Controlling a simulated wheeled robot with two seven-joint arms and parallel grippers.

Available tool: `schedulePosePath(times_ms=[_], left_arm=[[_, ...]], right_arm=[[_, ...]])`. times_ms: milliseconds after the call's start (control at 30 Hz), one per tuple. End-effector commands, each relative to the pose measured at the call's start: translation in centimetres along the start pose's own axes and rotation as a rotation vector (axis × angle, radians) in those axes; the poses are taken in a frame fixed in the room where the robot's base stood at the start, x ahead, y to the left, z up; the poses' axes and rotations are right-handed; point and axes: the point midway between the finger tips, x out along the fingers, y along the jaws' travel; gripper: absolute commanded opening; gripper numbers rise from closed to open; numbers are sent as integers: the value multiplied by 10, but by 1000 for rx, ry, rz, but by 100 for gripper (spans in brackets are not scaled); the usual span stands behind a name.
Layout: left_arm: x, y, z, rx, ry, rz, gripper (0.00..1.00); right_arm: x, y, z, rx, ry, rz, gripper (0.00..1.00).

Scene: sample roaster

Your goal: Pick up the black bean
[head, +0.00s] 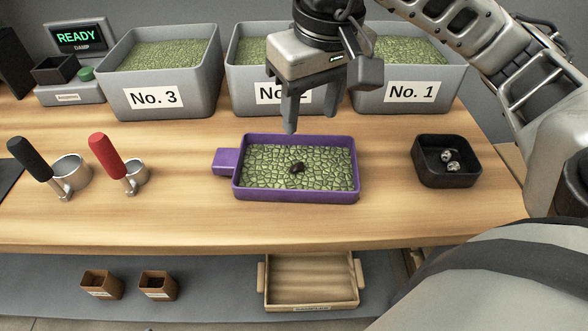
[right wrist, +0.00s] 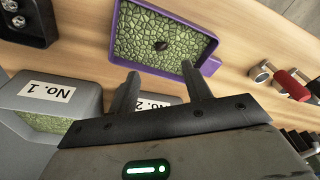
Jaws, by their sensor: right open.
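The black bean (head: 297,168) lies on top of the green beans near the middle of a purple tray (head: 300,199) on the wooden table. In the right wrist view the black bean (right wrist: 161,44) shows above the fingertips, in the purple tray (right wrist: 206,68). My right gripper (head: 303,122) is open and empty. It hangs above the table at the back edge of the tray, in front of the No. 2 bin. Its two fingers (right wrist: 160,74) also show apart in the right wrist view. My left gripper is not in the head view.
Grey bins of green beans labelled No. 3 (head: 196,85), No. 2 and No. 1 (head: 450,85) stand behind. A small black box (head: 445,181) with pale pieces is at right. Black-handled (head: 30,158) and red-handled (head: 106,157) scoops are at left.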

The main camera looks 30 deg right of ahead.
Motion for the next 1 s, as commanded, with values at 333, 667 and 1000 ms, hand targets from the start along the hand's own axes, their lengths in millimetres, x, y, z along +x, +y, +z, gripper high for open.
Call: schedulePosePath(times_ms=[333, 667, 1000], left_arm=[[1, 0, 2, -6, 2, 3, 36], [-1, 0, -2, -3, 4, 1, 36], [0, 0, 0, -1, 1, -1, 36]], right_arm=[[64, 0, 0, 1, -4, 0, 49], [94, -1, -6, 2, -6, 0, 49], [123, -2, -9, 1, 0, -1, 49]])
